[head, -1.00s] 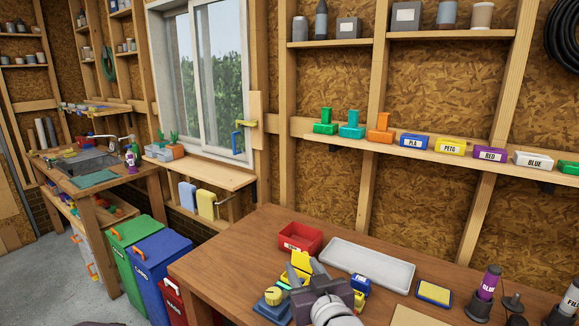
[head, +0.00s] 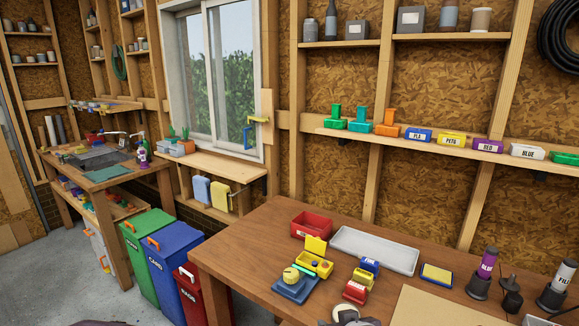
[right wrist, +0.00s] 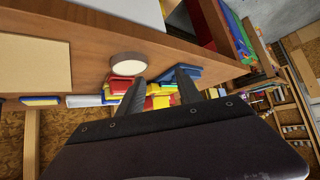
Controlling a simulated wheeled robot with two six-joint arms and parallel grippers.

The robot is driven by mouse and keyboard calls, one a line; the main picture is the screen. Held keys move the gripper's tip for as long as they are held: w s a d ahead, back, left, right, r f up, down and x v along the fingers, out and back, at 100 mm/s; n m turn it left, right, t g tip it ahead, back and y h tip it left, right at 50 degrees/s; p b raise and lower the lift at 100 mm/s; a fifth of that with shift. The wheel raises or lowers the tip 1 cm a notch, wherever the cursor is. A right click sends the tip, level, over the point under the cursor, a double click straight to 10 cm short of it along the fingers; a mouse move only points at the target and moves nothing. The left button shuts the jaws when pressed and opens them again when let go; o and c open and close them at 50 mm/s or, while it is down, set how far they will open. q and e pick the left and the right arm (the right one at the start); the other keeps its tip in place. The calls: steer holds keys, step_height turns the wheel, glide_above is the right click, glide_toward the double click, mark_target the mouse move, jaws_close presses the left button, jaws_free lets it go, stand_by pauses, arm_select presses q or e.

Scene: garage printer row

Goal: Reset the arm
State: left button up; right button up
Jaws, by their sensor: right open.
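My right gripper (right wrist: 161,84) shows in the right wrist view with its two dark fingers apart and nothing between them. In the head view only a small dark part of my right arm shows at the bottom edge. My left gripper is not in view.
The wooden table (head: 245,245) holds a red bin (head: 311,225), a grey tray (head: 374,250), a yellow open box (head: 314,262), a blue base (head: 296,284), a red box (head: 355,292) and spools (head: 483,271) at right. Bins (head: 176,262) stand left on the floor.

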steer(key=s+d+f+m+g+h, duration=0.2)
steer(key=s+d+f+g, duration=0.5)
steer(key=s, duration=0.4)
steer(key=s+f+g+b, duration=0.1)
steer(key=s+f+b, duration=0.2)
steer(key=f+b, duration=0.9)
step_height(320, 180, up, 13)
steer(key=p, duration=1.5)
steer(key=shift+s+d+f, duration=0.15)
steer(key=shift+s+d, duration=0.05)
steer(key=shift+d, duration=0.05)
steer(key=shift+o, duration=0.4)
